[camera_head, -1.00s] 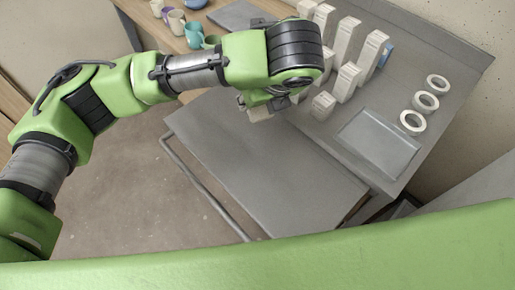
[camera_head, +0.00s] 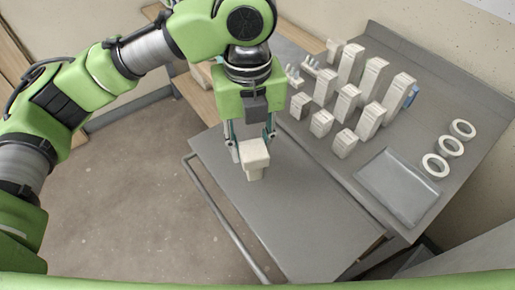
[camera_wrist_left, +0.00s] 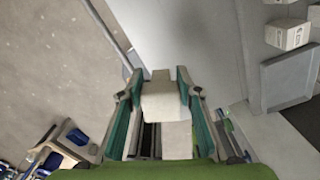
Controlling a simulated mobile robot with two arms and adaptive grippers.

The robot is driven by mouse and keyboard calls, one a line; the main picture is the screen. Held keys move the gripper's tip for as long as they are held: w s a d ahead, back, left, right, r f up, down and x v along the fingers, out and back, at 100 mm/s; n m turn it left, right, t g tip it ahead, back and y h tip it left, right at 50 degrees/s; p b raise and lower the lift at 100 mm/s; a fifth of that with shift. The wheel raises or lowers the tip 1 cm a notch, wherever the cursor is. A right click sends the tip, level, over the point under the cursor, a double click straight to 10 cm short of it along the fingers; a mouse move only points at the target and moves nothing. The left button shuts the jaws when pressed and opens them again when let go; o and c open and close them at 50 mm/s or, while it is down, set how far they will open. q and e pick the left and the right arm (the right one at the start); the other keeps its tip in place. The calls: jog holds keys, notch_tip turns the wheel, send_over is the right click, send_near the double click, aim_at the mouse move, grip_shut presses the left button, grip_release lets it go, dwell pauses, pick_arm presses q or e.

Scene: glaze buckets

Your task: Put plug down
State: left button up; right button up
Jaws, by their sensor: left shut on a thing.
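The plug (camera_head: 255,160) is a pale, off-white block with a wide top and a narrower foot below. My left gripper (camera_head: 252,141) points down and is shut on its wide upper part, with teal fingers on either side. The plug hangs upright over the far left part of the grey cart top (camera_head: 300,215); I cannot tell whether its foot touches the surface. In the left wrist view the plug (camera_wrist_left: 162,101) sits between the two fingers (camera_wrist_left: 157,92). My right gripper is out of view.
Several white blocks (camera_head: 346,144) of differing heights stand in rows on the grey bench behind the cart. A flat grey tray (camera_head: 398,188) and three white rings (camera_head: 452,146) lie to their right. A rail (camera_head: 225,215) runs along the cart's left side. The cart top's middle and front are clear.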

pick_arm(q)
jog(key=w+f, duration=0.3)
jog(key=w+f+p, duration=0.1)
jog(key=w+f, duration=0.2)
jog(key=w+f+p, duration=0.1)
jog(key=w+f, duration=0.2)
jog(key=f, duration=0.1)
jog(key=shift+a+f, duration=0.1)
jog(key=shift+a, duration=0.1)
jog(key=shift+f, duration=0.25)
jog(key=o, duration=1.2)
jog(key=shift+s, duration=0.1)
jog(key=shift+c, duration=0.2)
notch_tip(320, 180, up, 12)
jog(key=b, duration=0.1)
